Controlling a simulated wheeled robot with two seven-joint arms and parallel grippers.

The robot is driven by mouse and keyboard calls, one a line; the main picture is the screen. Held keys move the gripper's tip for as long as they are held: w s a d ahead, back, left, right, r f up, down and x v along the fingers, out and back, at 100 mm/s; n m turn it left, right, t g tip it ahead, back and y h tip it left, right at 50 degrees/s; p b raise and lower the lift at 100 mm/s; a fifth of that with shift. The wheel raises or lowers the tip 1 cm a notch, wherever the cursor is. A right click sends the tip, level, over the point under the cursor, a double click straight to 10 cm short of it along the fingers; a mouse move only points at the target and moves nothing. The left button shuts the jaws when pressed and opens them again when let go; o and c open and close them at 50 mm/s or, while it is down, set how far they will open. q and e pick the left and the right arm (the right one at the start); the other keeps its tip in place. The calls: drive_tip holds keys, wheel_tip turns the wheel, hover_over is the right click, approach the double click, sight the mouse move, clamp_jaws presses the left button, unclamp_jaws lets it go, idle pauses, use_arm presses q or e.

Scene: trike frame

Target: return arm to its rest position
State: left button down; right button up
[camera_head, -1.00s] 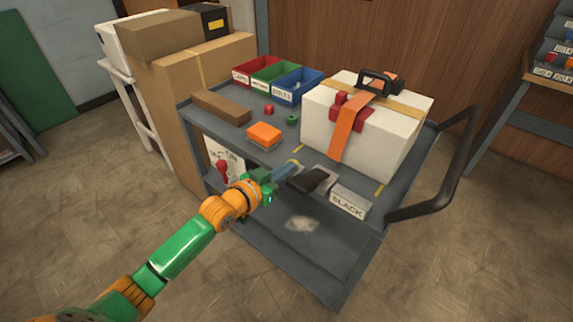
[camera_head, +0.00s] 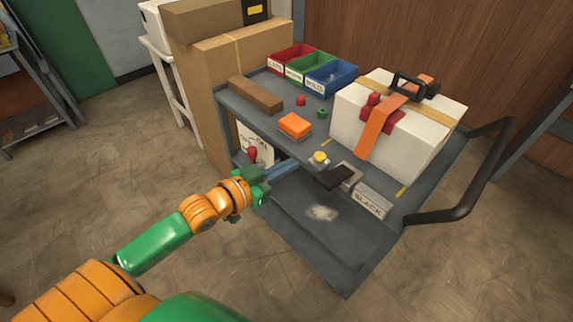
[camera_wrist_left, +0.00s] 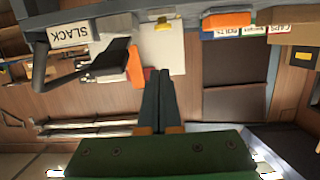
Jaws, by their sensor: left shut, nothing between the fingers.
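My left gripper (camera_head: 285,170) is in front of the cart's near left side. Its green body and slim grey-blue fingers are closed together and hold nothing. In the left wrist view the shut fingers (camera_wrist_left: 159,100) point away from the green body, with no object between them. In the head view the fingertips are left of a black lever (camera_head: 335,178) on a grey block, apart from it. My right gripper is in neither view.
The grey cart (camera_head: 330,250) carries a strapped white box (camera_head: 385,125), a SLACK block (camera_head: 368,202), an orange block (camera_head: 295,125), a yellow knob (camera_head: 320,157) and red, green and blue bins (camera_head: 331,78). Cardboard boxes (camera_head: 215,90) stand behind left. Open floor lies left.

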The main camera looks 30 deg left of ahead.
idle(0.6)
use_arm(q)
drive_tip(key=s+a+f+n+g+y+p, duration=0.1)
drive_tip(key=s+a+f+n+g+y, duration=0.2)
drive_tip(key=f, duration=1)
drive_tip(key=s+a+f+g+y, duration=0.2)
drive_tip(key=s+a+f, duration=0.3)
drive_tip(key=f, duration=0.7)
drive_tip(key=s+d+f+g, duration=0.2)
drive_tip(key=s+f, duration=0.3)
drive_tip(key=s, duration=0.4)
drive_tip(key=s+d+f+m+g, duration=0.1)
drive_tip(key=s+d+f+g, duration=0.2)
drive_tip(key=s+f, duration=0.2)
drive_tip(key=s+d+f+g, duration=0.3)
drive_tip(key=s+f, duration=0.2)
drive_tip(key=s, duration=0.7)
drive_tip(key=shift+s+d+f+g+p, duration=0.25)
drive_tip(key=shift+s+f+g+p, duration=0.05)
drive_tip(key=shift+f+p, duration=0.05)
